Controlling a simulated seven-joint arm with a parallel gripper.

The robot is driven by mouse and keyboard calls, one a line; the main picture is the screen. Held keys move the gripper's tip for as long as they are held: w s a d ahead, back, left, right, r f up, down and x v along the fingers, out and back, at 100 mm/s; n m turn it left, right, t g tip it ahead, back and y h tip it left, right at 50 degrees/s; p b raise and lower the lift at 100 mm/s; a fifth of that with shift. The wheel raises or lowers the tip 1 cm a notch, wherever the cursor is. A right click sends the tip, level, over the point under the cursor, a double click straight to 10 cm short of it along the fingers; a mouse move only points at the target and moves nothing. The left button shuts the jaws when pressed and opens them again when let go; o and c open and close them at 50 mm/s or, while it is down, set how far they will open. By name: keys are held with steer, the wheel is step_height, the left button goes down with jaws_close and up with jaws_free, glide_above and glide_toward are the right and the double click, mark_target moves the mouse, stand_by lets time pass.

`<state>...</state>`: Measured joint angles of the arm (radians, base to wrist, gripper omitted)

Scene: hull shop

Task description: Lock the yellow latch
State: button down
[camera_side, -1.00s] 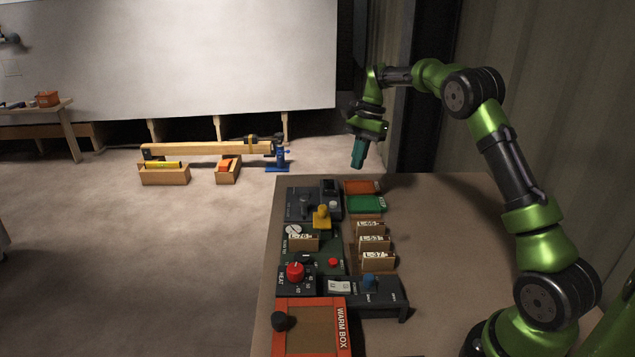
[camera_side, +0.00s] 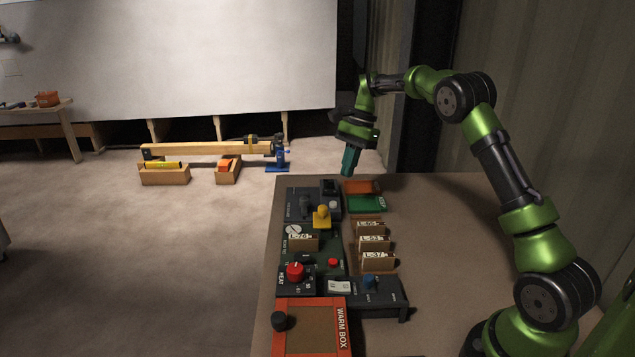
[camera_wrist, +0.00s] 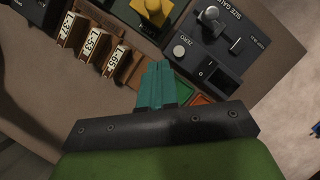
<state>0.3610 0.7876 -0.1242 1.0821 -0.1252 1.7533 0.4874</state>
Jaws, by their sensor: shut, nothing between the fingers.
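The yellow latch (camera_side: 321,217) is a small yellow handle on a dark mount among the panels on the table. In the wrist view the yellow latch (camera_wrist: 152,10) is at the top edge, partly cut off. My gripper (camera_side: 347,172) has teal fingers, is shut and empty, and hangs above the far end of the table, behind and to the right of the latch in the side view. In the wrist view the shut fingers (camera_wrist: 157,75) point up toward the panels, apart from the latch.
A dark size-gauge panel (camera_wrist: 222,45) with a knob and switches stands beside the latch. Labelled brown card holders (camera_side: 377,262), a green tray (camera_side: 366,204) and an orange tray (camera_side: 362,187) lie to the right. A red knob (camera_side: 295,271) and orange warm box (camera_side: 344,338) are nearer. The table's right side is clear.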

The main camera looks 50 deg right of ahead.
mark_target(328, 224)
steer(key=x, duration=0.6)
steer(key=shift+a+r, duration=0.1)
steer(key=shift+a, duration=1.8)
steer(key=shift+a, duration=0.1)
steer(key=shift+s+a, duration=1.2)
steer(key=shift+s, duration=0.1)
steer(key=shift+d, duration=0.1)
